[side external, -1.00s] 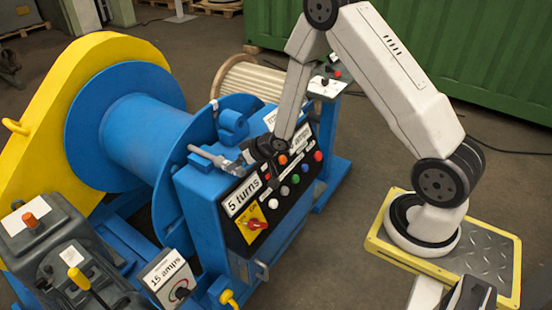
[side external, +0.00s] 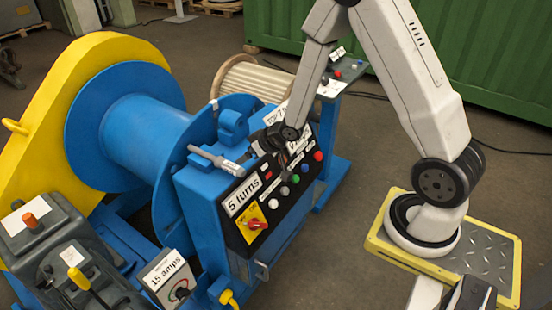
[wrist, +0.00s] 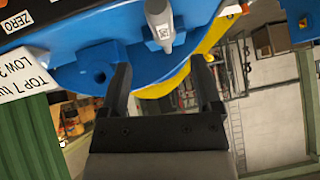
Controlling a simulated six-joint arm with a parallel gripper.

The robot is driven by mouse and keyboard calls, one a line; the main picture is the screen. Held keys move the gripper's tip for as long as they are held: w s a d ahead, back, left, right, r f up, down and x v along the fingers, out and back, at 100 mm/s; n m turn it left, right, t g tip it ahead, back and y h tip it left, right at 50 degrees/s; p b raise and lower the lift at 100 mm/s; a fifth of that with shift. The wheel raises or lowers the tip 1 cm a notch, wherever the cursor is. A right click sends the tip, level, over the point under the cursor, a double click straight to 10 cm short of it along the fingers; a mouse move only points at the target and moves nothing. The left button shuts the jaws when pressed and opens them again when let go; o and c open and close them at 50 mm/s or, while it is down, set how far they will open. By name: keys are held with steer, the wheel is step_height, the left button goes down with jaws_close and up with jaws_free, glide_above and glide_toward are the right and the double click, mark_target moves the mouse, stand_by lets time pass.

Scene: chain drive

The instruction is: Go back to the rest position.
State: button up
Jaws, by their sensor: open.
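My gripper (side external: 254,149) is open and empty above the blue control housing (side external: 200,205), near the top edge of its black button panel (side external: 285,185). In the wrist view my gripper's two dark fingers (wrist: 162,80) stand wide apart with nothing held between them. A grey lever handle (side external: 217,159) juts from the housing just left of my gripper; its tip (wrist: 160,28) also shows at the top of the wrist view, beyond the fingers. In the side view the gripper's dark body hides part of the panel and its labels.
A blue winch drum (side external: 150,125) with a yellow guard (side external: 45,115) stands on the left. A wooden-slatted drum (side external: 255,80) and a small blue side stand (side external: 335,165) are behind. A green container (side external: 490,60) closes the back. Floor between machine and base plate is clear.

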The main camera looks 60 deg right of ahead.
steer(key=s+a+r+g, duration=0.3)
steer(key=s+r, duration=0.1)
steer(key=s, duration=0.4)
steer(key=s+a+r+g+h, duration=0.1)
steer(key=s+a+r+g, duration=0.2)
steer(key=s, duration=0.5)
steer(key=shift+r+n, duration=0.4)
steer(key=shift+r, duration=0.45)
